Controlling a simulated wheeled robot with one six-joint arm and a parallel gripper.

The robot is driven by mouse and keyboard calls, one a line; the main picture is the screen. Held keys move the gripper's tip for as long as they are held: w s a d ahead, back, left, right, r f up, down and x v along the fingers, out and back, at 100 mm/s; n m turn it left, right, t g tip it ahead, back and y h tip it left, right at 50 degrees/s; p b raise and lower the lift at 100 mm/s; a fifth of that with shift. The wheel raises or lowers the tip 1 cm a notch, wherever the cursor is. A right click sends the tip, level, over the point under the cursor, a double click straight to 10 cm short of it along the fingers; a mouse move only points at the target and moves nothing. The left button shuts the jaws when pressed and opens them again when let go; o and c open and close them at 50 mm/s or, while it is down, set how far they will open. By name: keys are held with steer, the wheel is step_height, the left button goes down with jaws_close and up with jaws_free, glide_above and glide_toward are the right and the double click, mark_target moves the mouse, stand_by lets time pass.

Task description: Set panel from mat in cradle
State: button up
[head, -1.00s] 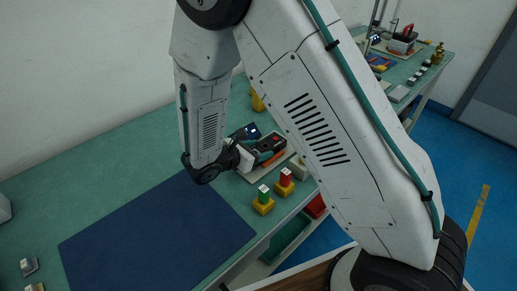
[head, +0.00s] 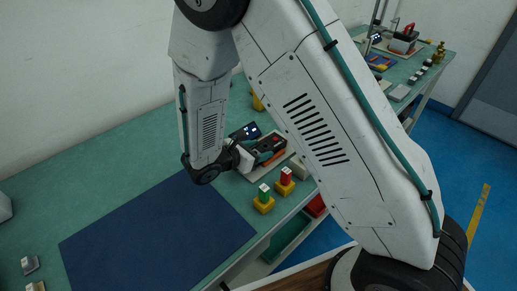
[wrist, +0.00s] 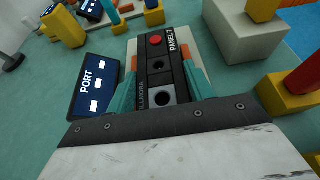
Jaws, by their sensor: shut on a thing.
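My gripper (wrist: 160,82) has teal fingers on both sides of the dark panel (wrist: 158,62) and is shut on it. The panel has a red button, round holes and a white "PANEL" label in the wrist view. In the head view the panel (head: 275,141) and gripper (head: 264,149) are over a pale plate (head: 253,178) at the bench's right side. Orange parts show beside the panel; they may belong to the cradle, which is mostly hidden. I cannot tell whether the panel is fully seated. The dark blue mat (head: 155,235) lies bare where it shows.
A dark "PORT" display (wrist: 92,86) stands just left of the panel. A pale block (wrist: 238,32) and yellow blocks with a green top (head: 263,199) and red top (head: 285,182) stand close by. Another bench (head: 420,68) is at the back right.

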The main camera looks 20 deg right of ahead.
steer(key=o, duration=1)
steer(key=shift+o, duration=0.2)
